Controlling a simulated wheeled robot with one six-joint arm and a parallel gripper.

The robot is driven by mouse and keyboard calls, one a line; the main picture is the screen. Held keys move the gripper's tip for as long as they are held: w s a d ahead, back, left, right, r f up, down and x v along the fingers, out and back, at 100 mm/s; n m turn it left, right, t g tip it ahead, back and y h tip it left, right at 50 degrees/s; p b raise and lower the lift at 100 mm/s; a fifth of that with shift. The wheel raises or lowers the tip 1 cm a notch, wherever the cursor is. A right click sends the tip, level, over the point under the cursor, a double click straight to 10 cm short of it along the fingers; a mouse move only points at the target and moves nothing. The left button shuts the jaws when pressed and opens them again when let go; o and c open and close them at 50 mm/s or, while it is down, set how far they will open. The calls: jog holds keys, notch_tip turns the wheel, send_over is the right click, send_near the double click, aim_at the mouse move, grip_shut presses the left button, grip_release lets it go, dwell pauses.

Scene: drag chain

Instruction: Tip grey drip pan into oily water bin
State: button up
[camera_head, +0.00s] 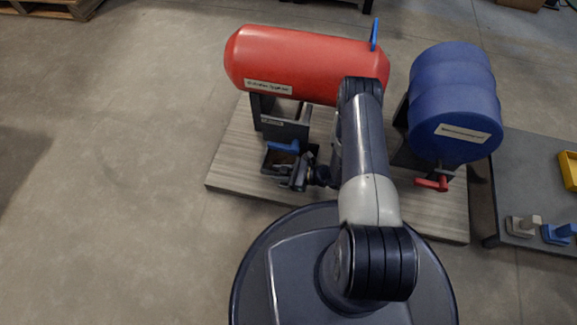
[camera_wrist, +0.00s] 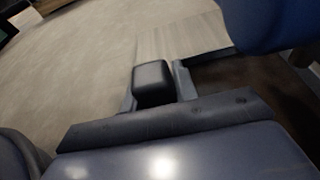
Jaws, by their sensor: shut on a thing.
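The grey drip pan (camera_head: 270,161) is a small dark open box with a brownish inside. It is in front of the red tank in the head view, below a blue lever (camera_head: 283,147). My gripper (camera_head: 298,176) is at its near side and shut on it, though my wrist partly hides the contact. In the wrist view a dark rounded block (camera_wrist: 152,82) shows between two grey finger-like parts. A dark grey open-topped box (camera_head: 285,128) with a small label stands just behind the pan, under the tank. I cannot read the label, so cannot confirm it is the oily water bin.
The red tank (camera_head: 300,62) lies above the wood-grain platform (camera_head: 228,150). A blue drum (camera_head: 450,95) with a red valve (camera_head: 434,184) is right of my arm. A grey table (camera_head: 520,180) holds small items and a yellow bin (camera_head: 570,170). The floor at left is clear.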

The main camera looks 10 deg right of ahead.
grip_shut()
jog(key=shift+r, duration=0.15)
dwell(0.4)
